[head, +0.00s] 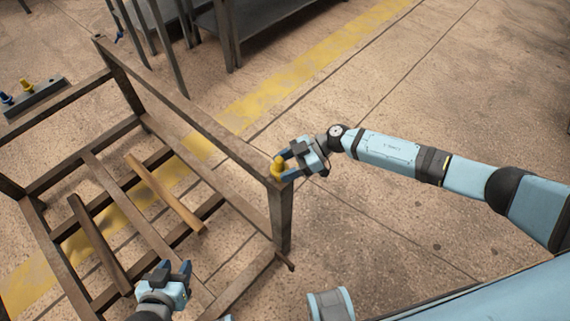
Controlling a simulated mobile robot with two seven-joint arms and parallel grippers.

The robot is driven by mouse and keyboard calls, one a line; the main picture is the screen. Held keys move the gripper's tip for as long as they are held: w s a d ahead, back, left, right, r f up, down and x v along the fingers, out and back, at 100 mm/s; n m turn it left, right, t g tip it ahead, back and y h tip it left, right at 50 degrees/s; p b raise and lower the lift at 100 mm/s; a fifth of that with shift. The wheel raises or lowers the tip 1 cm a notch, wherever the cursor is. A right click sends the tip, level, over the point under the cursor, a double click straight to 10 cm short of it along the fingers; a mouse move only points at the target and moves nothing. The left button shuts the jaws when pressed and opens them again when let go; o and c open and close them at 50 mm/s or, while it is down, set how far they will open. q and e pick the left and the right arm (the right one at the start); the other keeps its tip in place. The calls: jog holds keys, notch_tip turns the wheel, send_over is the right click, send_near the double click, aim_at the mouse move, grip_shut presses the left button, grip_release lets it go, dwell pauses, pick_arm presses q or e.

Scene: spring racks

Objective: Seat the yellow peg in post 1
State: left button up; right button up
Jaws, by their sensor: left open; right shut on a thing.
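The yellow peg (277,166) is between the fingers of my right gripper (285,167), which is shut on it. It is at the top of the rack's near right corner post (281,220). The fingers partly cover it, and I cannot tell whether its lower end is inside the post. No number shows on the posts, so I cannot tell which is post 1. My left gripper (172,270) is open and empty, over the lower front part of the rack.
The brown metal rack (195,118) has rails and loose-looking slats (165,195) inside. A dark bar (35,99) at the far left carries a blue peg (7,98) and another yellow peg (27,86). A grey table (265,18) stands behind. Floor at right is clear.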

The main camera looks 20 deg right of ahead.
jog(key=shift+f+b, duration=0.7)
jog(key=shift+f, duration=0.8)
jog(key=shift+r, duration=0.1)
jog(key=shift+r+p, duration=2.45)
jog(key=shift+p, duration=0.4)
jog(key=shift+p, duration=1.05)
jog(key=shift+f+b, duration=1.5)
jog(key=shift+f, duration=1.05)
